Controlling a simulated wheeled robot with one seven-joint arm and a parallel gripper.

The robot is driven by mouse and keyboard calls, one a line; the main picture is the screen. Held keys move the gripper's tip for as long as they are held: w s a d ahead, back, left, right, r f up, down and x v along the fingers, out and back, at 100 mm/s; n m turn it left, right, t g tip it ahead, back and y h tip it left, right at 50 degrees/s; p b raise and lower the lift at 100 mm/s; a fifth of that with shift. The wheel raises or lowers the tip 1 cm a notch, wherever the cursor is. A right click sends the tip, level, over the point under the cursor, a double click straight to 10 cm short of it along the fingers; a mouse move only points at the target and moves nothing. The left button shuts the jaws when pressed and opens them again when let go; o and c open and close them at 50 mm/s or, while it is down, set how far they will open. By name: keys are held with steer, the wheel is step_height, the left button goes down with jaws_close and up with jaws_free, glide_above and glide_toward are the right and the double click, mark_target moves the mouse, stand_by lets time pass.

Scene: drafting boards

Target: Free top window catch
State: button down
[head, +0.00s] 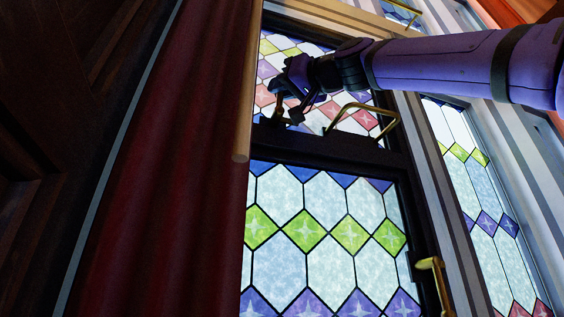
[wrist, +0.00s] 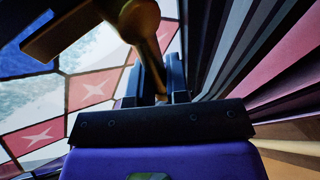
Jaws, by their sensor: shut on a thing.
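The top window (head: 350,122) is a dark-framed pane of stained glass with pink, yellow and purple diamonds. My gripper (head: 286,108) is at its lower left part, shut on a brass catch (head: 277,114). The fingers hide much of this catch in the head view. In the wrist view the brass catch (wrist: 140,20) is close up, with a wide flat bar and a stem that runs down between my gripper's fingers (wrist: 157,86). A second brass piece, a bent loop handle (head: 362,112), stands to the right of my gripper at the bottom of the top window.
A lower window (head: 325,235) with green and purple glass lies below the dark crossbar (head: 325,150). A brass handle (head: 435,278) is on its right. A dark red curtain (head: 160,170) and a wooden pole (head: 245,110) stand close on the left. Another stained-glass window (head: 480,215) is on the right.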

steer(key=c, duration=1.1)
jaws_free()
steer(key=v, duration=1)
steer(key=shift+s+d+f, duration=0.2)
steer(key=shift+d, duration=0.1)
